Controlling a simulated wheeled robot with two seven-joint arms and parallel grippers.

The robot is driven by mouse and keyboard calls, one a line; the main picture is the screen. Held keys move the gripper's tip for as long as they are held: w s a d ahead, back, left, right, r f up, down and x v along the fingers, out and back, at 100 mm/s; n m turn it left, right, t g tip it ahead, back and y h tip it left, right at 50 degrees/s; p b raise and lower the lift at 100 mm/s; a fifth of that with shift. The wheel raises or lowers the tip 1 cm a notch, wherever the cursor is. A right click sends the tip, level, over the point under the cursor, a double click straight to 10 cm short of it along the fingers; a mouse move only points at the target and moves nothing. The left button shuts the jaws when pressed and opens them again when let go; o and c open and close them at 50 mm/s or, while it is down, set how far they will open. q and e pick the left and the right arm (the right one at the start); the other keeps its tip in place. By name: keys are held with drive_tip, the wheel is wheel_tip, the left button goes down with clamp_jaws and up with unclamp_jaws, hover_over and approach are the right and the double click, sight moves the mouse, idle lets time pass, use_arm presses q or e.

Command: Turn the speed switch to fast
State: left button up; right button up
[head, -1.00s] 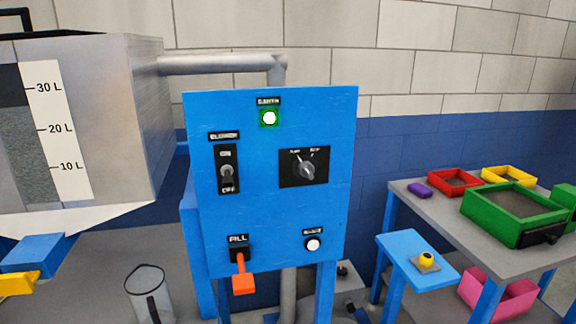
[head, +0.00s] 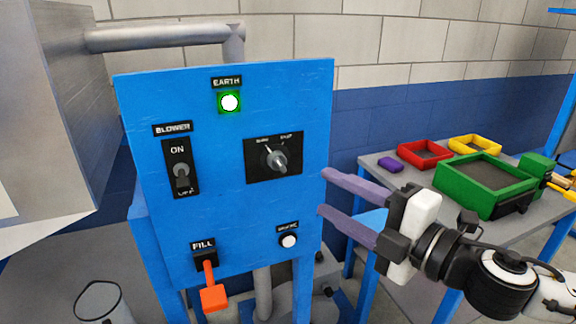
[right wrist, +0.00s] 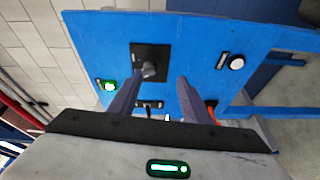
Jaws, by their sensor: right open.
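The speed switch (head: 278,160) is a grey rotary knob on a black plate at the right of the blue panel (head: 225,235). Its white mark points up and left, to the left-hand label; the right-hand label appears to read fast. My right gripper (head: 324,192) is open and empty, its two purple fingers pointing left at the panel's right edge, apart from the knob. In the right wrist view the knob (right wrist: 149,69) shows beyond the fingertips, between the open fingers (right wrist: 158,84) but nearer the left one. My left gripper is not in view.
The panel also carries a green-lit earth lamp (head: 229,102), a blower toggle (head: 182,174), an orange fill lever (head: 213,297) and a white button (head: 289,241). A grey table (head: 375,170) with coloured trays stands at the right, behind my right arm.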

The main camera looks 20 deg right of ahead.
sight(284, 165)
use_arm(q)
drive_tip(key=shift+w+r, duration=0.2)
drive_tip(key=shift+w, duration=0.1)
use_arm(e)
drive_tip(key=shift+n, duration=0.7)
drive_tip(key=shift+w+a+r, duration=0.35)
drive_tip(key=shift+w+a, duration=0.5)
drive_tip(key=shift+w, duration=0.6)
drive_tip(key=shift+w+a+r, duration=0.35)
drive_tip(key=shift+w+a, duration=0.55)
drive_tip(key=shift+w, duration=0.6)
drive_tip(key=shift+w+a+r, duration=0.35)
drive_tip(key=shift+w+a, duration=0.5)
drive_tip(key=shift+w, duration=0.6)
drive_tip(key=c, duration=1)
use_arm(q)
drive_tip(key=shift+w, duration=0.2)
